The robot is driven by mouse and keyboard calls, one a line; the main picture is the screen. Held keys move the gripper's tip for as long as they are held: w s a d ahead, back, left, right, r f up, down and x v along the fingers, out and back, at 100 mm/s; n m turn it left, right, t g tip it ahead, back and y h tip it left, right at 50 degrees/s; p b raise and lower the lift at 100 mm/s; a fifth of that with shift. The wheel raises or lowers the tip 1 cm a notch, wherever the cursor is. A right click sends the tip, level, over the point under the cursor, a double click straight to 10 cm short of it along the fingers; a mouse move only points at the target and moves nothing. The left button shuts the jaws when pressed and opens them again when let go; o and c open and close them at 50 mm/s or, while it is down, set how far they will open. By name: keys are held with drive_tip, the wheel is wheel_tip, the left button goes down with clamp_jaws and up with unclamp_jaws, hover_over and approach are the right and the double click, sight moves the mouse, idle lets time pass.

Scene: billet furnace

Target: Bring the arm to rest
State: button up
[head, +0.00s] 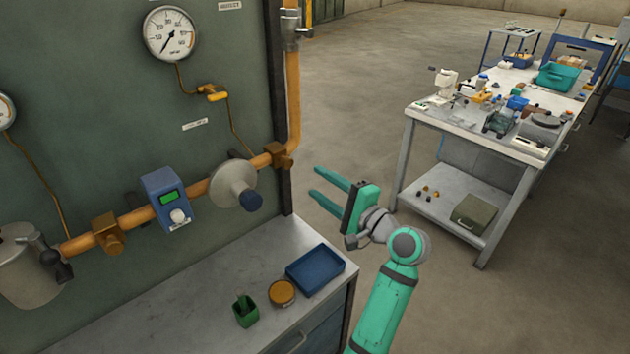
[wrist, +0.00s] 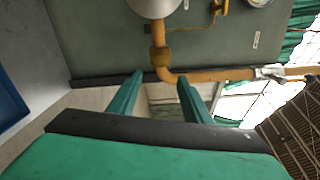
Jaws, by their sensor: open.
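My gripper (head: 322,190) is in the middle of the head view, with its two green fingers apart and nothing between them. It is held in the air to the right of the pipe panel, above and beyond the corner of the grey counter. My green arm comes up from the bottom of the picture to it. In the wrist view my gripper (wrist: 160,83) also shows open and empty, its fingers pointing toward the panel's edge and the orange pipe (wrist: 205,75). No finger is seen touching anything.
The panel (head: 100,90) carries gauges, a blue meter (head: 165,195) and a grey disc-shaped fitting (head: 232,184). The counter (head: 210,290) holds a blue tray (head: 315,270), an orange round tin (head: 282,293) and a green cup (head: 245,311). A cluttered workbench (head: 455,119) stands at right. Open floor lies between.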

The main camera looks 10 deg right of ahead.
idle(0.4)
drive_tip(key=s+f+h, duration=0.3)
drive_tip(key=f, duration=0.7)
drive_tip(key=s+f+h, duration=0.2)
drive_tip(key=s+f, duration=0.1)
drive_tip(key=f, duration=0.6)
drive_tip(key=s+a+f+n+h, duration=0.15)
drive_tip(key=s+f+h, duration=0.35)
drive_tip(key=s+f, duration=0.8)
drive_tip(key=s+a+n+h, duration=0.15)
drive_tip(key=s+n, duration=0.25)
drive_tip(key=s, duration=0.8)
drive_tip(key=s+a+n, duration=0.2)
drive_tip(key=s+n, duration=0.2)
drive_tip(key=s, duration=0.8)
drive_tip(key=s+a+r+n, duration=0.3)
drive_tip(key=s+r+n, duration=0.1)
drive_tip(key=s+r, duration=0.2)
drive_tip(key=shift+s+a+t+y, duration=0.15)
drive_tip(key=shift+s+t+y, duration=0.3)
drive_tip(key=shift+s, duration=0.25)
